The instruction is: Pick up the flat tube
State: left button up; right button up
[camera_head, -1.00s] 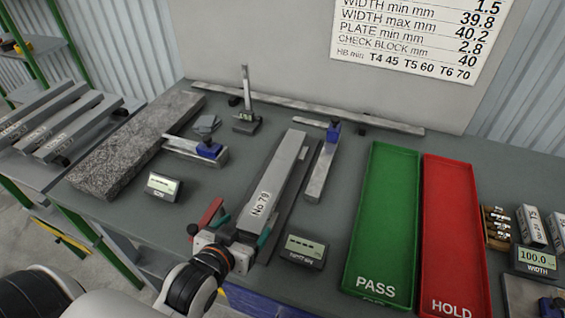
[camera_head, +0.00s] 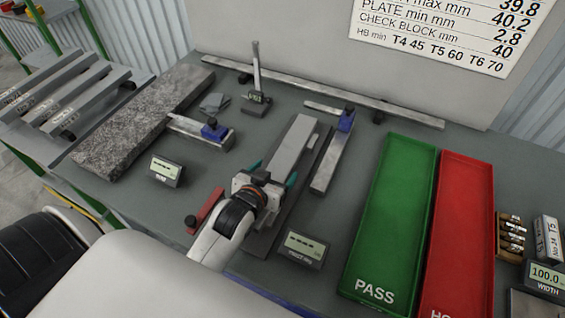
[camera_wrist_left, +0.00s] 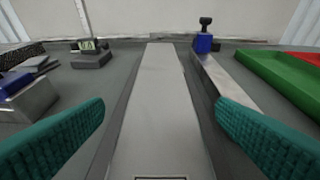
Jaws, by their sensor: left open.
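The flat tube (camera_head: 292,147) is a long light-grey bar lying on a dark plate on the table, pointing away from me. Its near part is hidden under my left gripper (camera_head: 269,177) in the head view. In the left wrist view the tube (camera_wrist_left: 162,100) runs up the middle between the two teal fingers of the left gripper (camera_wrist_left: 160,130). The fingers are open, one at each side of the tube with gaps, so they do not appear to touch it. My right gripper is not in view.
A green PASS tray (camera_head: 395,210) and a red HOLD tray (camera_head: 463,220) lie to the right. A small display (camera_head: 304,249) stands near the tube. A bar with a blue clamp (camera_head: 331,160) lies close on the tube's right. A granite slab (camera_head: 140,120) is at left.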

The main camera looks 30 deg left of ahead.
aim_at(281, 165)
pick_arm(q)
jog(key=x, duration=0.4)
jog(key=shift+r+p, duration=0.1)
jog(key=shift+p, duration=0.25)
jog(key=c, duration=1.4)
jog(key=shift+r, duration=0.2)
jog(key=shift+c, duration=0.3)
